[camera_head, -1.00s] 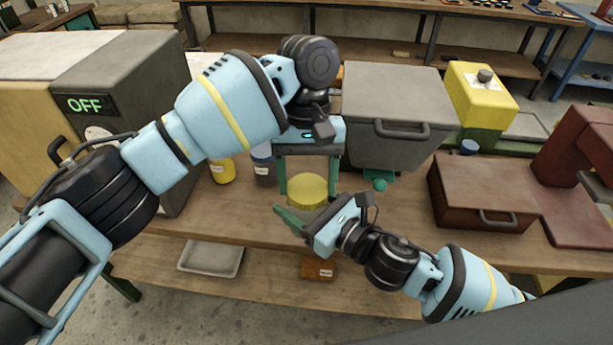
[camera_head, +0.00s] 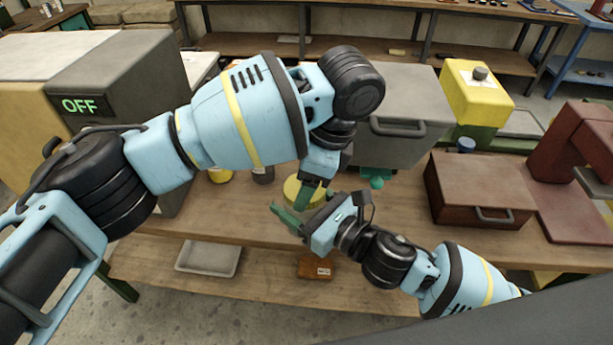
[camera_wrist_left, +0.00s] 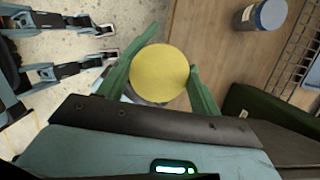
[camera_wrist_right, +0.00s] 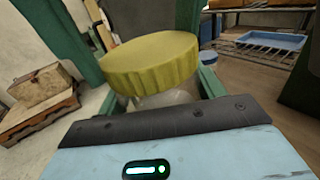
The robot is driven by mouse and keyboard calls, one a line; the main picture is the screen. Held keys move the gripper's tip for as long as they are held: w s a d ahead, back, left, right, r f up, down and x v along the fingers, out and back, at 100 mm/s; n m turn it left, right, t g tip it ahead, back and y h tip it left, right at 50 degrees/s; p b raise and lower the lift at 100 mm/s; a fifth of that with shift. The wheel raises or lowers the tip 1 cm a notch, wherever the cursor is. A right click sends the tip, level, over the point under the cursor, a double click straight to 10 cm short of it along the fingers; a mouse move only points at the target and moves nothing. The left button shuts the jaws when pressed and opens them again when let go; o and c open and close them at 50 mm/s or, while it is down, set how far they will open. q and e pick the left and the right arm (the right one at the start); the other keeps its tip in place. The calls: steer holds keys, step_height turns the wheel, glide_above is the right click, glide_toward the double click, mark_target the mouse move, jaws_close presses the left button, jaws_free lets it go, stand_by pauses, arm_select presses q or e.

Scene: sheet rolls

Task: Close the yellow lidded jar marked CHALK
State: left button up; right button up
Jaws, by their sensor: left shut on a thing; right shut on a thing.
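The jar's round yellow lid (camera_head: 291,188) shows between and behind my grippers in the head view, partly hidden. In the left wrist view the lid's flat top (camera_wrist_left: 160,73) lies between the fingers of my left gripper (camera_head: 312,190), which is shut on it from above. In the right wrist view the lid's ridged rim (camera_wrist_right: 150,62) sits over the clear jar body (camera_wrist_right: 165,98). It looks slightly tilted there; I cannot tell how tightly it is seated. My right gripper (camera_head: 303,212) is shut on the jar body from the front side. The CHALK marking is not visible.
A second yellow jar (camera_head: 220,175) and a grey jar (camera_head: 263,174) stand on the bench behind my left arm. A grey box with a handle (camera_head: 405,110) stands behind the grippers. A brown case (camera_head: 480,185) is to the right. A white tray (camera_head: 208,258) lies on the lower shelf.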

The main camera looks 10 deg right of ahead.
arm_select(q)
steer(key=o, duration=1)
steer(key=shift+m, duration=0.3)
steer(key=shift+o, duration=0.2)
steer(key=v, duration=1.2)
